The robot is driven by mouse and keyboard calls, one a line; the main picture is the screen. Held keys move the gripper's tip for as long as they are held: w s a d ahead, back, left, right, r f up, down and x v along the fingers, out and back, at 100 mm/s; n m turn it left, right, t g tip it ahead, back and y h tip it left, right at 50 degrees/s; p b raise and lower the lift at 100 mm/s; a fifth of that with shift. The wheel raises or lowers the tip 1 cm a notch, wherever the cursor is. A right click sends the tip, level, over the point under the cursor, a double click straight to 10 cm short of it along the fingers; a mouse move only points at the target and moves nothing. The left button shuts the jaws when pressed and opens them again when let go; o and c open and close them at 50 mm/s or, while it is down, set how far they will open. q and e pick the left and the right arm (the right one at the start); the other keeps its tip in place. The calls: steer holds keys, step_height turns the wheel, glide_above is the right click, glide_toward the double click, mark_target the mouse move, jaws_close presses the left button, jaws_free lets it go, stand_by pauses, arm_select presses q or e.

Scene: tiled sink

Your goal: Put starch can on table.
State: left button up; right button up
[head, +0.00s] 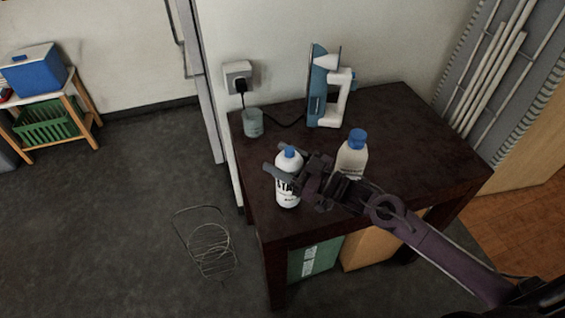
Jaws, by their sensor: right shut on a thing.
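The starch can (288,192) is a white upright can with dark lettering and a blue-and-white top. It appears over the left front part of the dark wooden table (410,125). My right gripper (280,163) reaches in from the right and is shut on the can, with its fingers around the upper part. I cannot tell whether the can's base touches the tabletop. My left gripper is not in view.
A white bottle with a blue cap (352,155) stands just behind my right gripper. An iron (324,90) stands upright at the back, near a grey-green cup (253,122). Boxes (316,258) sit under the table. A wire rack (213,250) is on the floor. The table's right side is clear.

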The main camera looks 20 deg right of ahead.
steer(key=shift+w+f, duration=0.1)
steer(key=shift+f, duration=0.4)
steer(key=shift+f, duration=0.2)
steer(key=o, duration=1.7)
